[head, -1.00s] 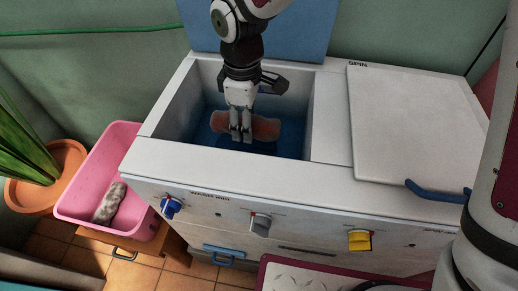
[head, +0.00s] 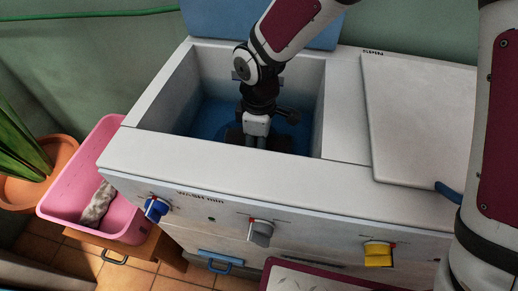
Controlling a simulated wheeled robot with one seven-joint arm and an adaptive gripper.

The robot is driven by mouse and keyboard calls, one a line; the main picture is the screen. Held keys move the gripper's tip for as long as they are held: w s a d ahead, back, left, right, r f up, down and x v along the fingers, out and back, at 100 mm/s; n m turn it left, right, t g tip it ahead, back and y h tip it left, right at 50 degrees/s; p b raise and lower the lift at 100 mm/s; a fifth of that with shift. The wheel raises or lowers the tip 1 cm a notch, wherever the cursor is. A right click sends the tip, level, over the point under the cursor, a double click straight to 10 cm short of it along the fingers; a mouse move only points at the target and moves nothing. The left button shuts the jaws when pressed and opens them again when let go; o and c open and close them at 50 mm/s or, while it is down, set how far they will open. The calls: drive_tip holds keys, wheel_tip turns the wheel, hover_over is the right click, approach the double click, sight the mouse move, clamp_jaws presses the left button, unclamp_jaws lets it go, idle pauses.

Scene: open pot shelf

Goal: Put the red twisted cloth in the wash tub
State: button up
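The wash tub (head: 308,92) is the open, blue-floored well at the left of the white machine. My gripper (head: 255,142) points down deep inside it, near the front wall. A dim, dark reddish-brown shape, apparently the red twisted cloth (head: 233,135), shows low in the tub beside the fingers. Shadow and the gripper obscure most of it. The front rim cuts off the fingertips, so I cannot tell whether they still grip the cloth or whether it touches the floor.
A closed white spin lid (head: 420,115) covers the machine's right side. Blue (head: 157,208), grey (head: 260,232) and yellow (head: 378,253) knobs line the front. A pink basin (head: 75,195) holding a grey-white cloth (head: 97,203) stands at left, near a potted plant (head: 25,165).

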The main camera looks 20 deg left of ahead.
drive_tip(key=shift+f, duration=0.25)
drive_tip(key=shift+f, duration=0.1)
drive_tip(key=o, duration=1.3)
wheel_tip(320, 180, up, 12)
drive_tip(key=p, duration=0.4)
drive_tip(key=shift+r, duration=0.2)
drive_tip(key=shift+a, duration=0.1)
